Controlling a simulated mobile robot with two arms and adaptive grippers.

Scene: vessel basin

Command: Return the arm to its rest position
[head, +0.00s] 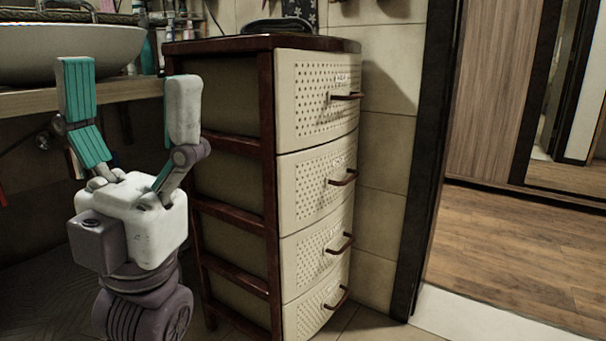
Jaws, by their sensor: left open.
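My left gripper (130,112) stands upright at the left of the head view. Its two fingers with teal pads point up and are spread apart, with nothing between them. It is in front of the left side of a drawer cabinet and below the level of the vessel basin's rim. My right gripper does not show.
The drawer cabinet (315,100) has cream perforated fronts, brown handles and a dark wood frame; its drawers look shut. A white vessel basin (70,52) sits on a counter (130,90) at the upper left. A doorway with wooden floor (510,245) lies at the right.

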